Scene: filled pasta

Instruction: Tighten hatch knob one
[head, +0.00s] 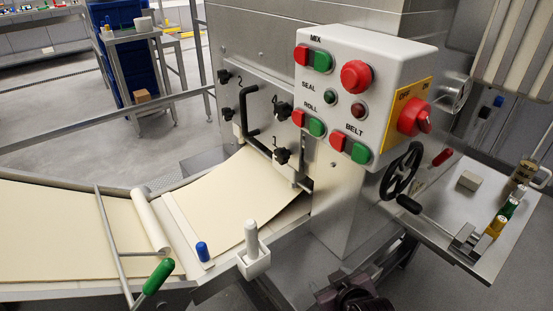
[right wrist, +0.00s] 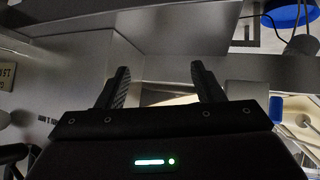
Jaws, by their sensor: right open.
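The hatch is a steel panel on the machine front with a black bar handle (head: 246,115). Several black star knobs sit around it: an upper left knob (head: 224,76), a lower left knob (head: 228,114), an upper right knob (head: 283,110) and a lower right knob (head: 281,156). My right gripper (head: 358,292) is low at the bottom edge, well apart from the knobs. In the right wrist view its fingers (right wrist: 161,84) are spread and empty. My left gripper is out of view.
A control box (head: 383,60) with red and green buttons juts out right of the hatch. A black handwheel (head: 402,170) and a side table (head: 465,210) are further right. Below the hatch lie the dough sheet (head: 240,195), a white upright handle (head: 252,245) and a green-handled bar (head: 158,276).

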